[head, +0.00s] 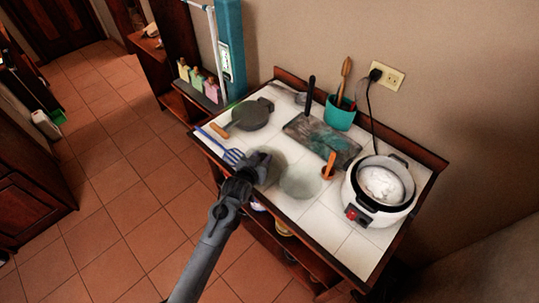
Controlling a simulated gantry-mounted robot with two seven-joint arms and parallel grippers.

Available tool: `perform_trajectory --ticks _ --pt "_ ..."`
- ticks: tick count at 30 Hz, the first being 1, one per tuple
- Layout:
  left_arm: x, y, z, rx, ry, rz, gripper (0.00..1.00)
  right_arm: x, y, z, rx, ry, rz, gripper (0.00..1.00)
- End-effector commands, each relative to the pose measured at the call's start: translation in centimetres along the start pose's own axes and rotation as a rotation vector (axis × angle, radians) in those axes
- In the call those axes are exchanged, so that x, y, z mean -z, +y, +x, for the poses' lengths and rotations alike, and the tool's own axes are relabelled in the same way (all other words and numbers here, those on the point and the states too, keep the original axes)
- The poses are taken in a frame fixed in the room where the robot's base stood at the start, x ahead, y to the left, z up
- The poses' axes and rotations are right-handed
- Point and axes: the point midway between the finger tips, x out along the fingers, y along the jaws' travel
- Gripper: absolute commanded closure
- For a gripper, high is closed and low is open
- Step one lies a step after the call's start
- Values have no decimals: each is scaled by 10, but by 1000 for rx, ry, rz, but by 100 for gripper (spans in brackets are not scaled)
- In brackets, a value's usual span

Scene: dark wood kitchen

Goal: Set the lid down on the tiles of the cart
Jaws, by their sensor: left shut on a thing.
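My left gripper (259,165) is over the front left part of the tiled cart top (340,240). It is shut on the lid (277,163), a greyish, see-through round thing partly hidden behind the gripper. I cannot tell whether the lid touches the tiles or hangs just above them. My right gripper is not in view.
A white rice cooker (372,211) stands open at the right. A dark board (322,138), a teal utensil pot (340,114), a dark pan (250,115) and a blue spatula (232,156) surround the gripper. Bare tiles lie at the front right.

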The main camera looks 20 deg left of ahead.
Motion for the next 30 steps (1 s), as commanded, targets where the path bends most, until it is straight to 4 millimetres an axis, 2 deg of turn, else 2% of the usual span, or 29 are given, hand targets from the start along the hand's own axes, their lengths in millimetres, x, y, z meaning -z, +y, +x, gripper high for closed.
perform_trajectory --ticks 4,10,11,15,28,29,30 --pt "7 6 10 -1 5 0 100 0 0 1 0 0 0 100" --pt "17 17 35 -2 4 0 100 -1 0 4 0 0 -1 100" --pt "13 16 37 0 1 0 100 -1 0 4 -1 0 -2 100" --pt "2 16 40 0 2 0 100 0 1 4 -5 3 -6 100" --pt "-2 16 41 -1 3 0 100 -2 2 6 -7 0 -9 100" --pt "-3 16 41 -1 1 0 59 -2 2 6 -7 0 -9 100" --pt "-2 16 41 -1 1 0 53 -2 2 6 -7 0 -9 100"
